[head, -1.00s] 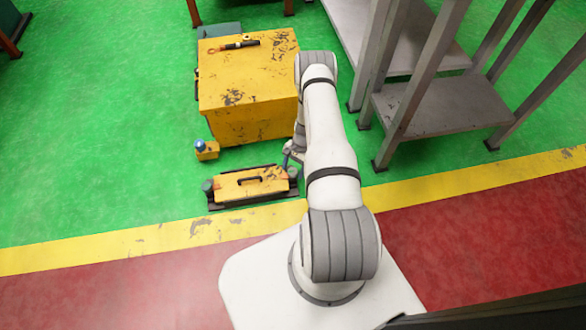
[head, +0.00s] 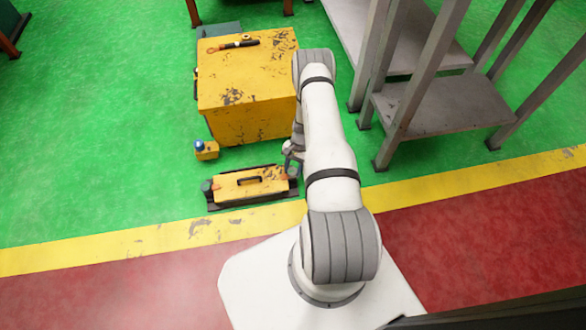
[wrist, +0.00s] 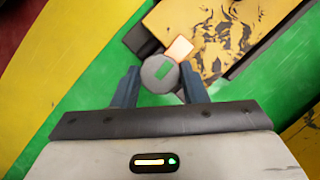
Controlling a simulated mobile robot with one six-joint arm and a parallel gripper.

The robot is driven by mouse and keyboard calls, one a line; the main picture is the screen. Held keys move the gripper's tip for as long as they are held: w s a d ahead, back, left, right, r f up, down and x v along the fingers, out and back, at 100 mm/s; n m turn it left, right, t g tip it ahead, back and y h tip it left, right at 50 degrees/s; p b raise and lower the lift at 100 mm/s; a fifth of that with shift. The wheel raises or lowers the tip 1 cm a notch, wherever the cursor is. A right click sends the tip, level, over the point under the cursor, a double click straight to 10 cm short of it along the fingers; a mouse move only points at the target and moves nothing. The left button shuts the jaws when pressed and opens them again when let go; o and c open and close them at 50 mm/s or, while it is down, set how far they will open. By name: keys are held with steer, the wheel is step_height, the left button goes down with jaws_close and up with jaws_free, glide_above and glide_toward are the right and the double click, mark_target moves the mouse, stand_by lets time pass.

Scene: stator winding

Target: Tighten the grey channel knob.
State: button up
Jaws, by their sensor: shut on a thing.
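The grey channel knob (wrist: 160,74) is a round disc with a green mark on its top, in the upper middle of the wrist view. My gripper (wrist: 159,80) is shut on it, with one blue-grey finger at each side. The knob is at the right end of a yellow unit (wrist: 217,38) with worn paint, which also shows in the head view (head: 235,188). There my gripper (head: 289,160) is small at the unit's right end and the knob is hard to make out.
The yellow unit has a black handle and another knob (head: 207,187) at its left end. A large yellow cabinet (head: 248,85) stands behind it, and a small yellow block with a blue top (head: 205,149) to the left. Grey metal shelving (head: 440,105) stands right of my arm.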

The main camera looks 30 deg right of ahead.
steer(key=o, duration=1)
steer(key=shift+r, duration=0.1)
steer(key=p+v, duration=0.2)
steer(key=v, duration=0.5)
steer(key=shift+d+r, duration=0.1)
steer(key=shift+r, duration=0.2)
steer(key=shift+w, duration=0.1)
